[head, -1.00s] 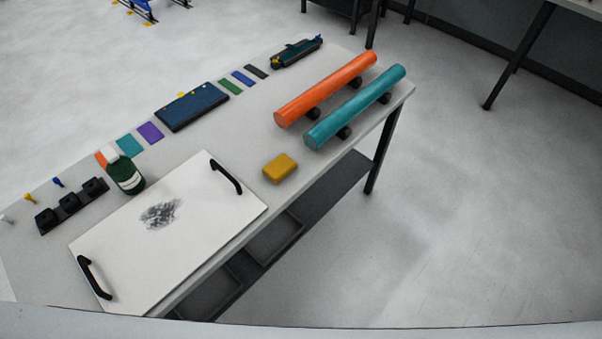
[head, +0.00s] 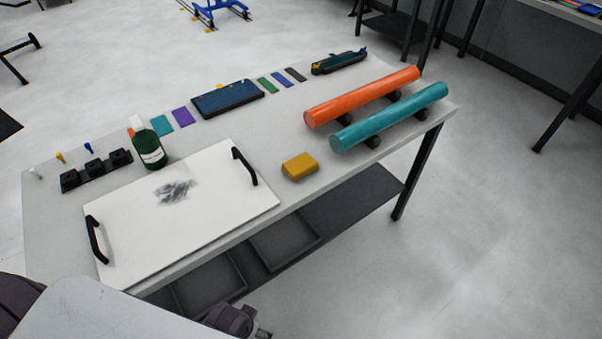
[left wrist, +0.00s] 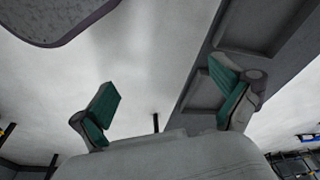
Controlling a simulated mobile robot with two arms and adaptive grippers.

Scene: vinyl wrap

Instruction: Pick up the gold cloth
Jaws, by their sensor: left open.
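The gold cloth (head: 299,166) is a small folded yellow block. It lies on the table near its front edge, right of the white board and in front of the rolls. My left gripper (left wrist: 163,82) shows in the left wrist view with its two green-padded fingers spread apart and nothing between them. The cloth is not seen in that view. My right gripper is not in view.
The grey table (head: 290,212) holds a white board (head: 120,225) with black handles, a green bottle (head: 150,150), an orange roll (head: 360,97) and a teal roll (head: 390,117) on dark supports. A lower shelf (head: 350,205) carries dark trays. The tabletop around the cloth is clear.

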